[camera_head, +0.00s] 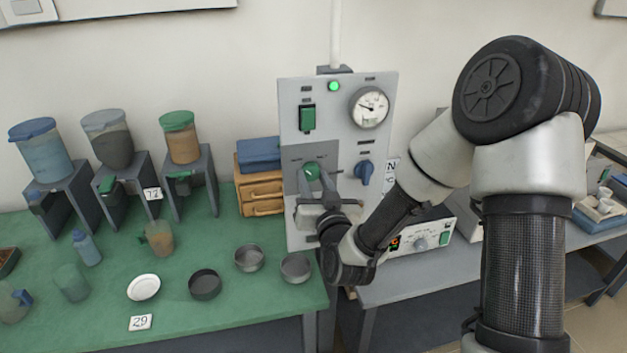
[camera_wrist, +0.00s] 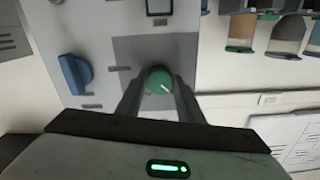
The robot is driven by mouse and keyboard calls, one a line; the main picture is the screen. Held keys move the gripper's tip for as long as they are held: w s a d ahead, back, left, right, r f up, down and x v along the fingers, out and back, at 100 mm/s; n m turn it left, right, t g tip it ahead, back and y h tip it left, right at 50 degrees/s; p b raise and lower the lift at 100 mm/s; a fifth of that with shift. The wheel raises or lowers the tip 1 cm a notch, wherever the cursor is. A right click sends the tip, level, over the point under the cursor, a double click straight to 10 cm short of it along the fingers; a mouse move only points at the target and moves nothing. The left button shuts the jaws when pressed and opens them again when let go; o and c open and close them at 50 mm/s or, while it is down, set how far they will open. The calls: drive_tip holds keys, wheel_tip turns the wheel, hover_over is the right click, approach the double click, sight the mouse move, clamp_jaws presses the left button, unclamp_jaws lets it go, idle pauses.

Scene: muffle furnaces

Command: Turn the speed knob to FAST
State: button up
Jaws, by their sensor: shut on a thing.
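A grey control panel (camera_head: 347,90) stands upright at the back, with a green round knob (camera_head: 311,171) on a darker grey patch at its left. A blue knob (camera_head: 364,172) sits to the right of it. In the wrist view the green knob (camera_wrist: 159,80) shows a white pointer line, and the blue knob (camera_wrist: 75,74) is at the left. My gripper (camera_head: 318,192) is at the panel, shut on the green knob with a finger (camera_wrist: 184,98) on each side. The labels around the knob are too small to read, so I cannot tell which one names speed.
A green lamp (camera_head: 334,86), a green switch (camera_head: 306,118) and a dial gauge (camera_head: 370,107) are higher on the panel. Wooden drawers (camera_head: 262,192) stand close at its left. Metal dishes (camera_head: 249,258) lie on the green table (camera_head: 110,300) in front.

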drive_tip(key=shift+c, duration=1.4)
drive_tip(key=shift+m+b, duration=0.3)
drive_tip(key=shift+b, duration=0.05)
drive_tip(key=shift+f+m+b, duration=0.1)
drive_tip(key=shift+m+b, duration=0.75)
drive_tip(key=shift+m, duration=0.05)
drive_tip(key=m+b, duration=0.4)
drive_tip(key=m, duration=0.2)
drive_tip(key=shift+a, duration=0.1)
drive_tip(key=m, duration=0.1)
drive_tip(key=m+b, duration=0.1)
drive_tip(key=m, duration=0.2)
drive_tip(key=shift+r+m, duration=0.3)
drive_tip(key=shift+m, duration=0.1)
drive_tip(key=m+b, duration=0.1)
drive_tip(key=m, duration=0.3)
drive_tip(key=shift+r+m, duration=0.15)
drive_tip(key=shift+m, duration=0.15)
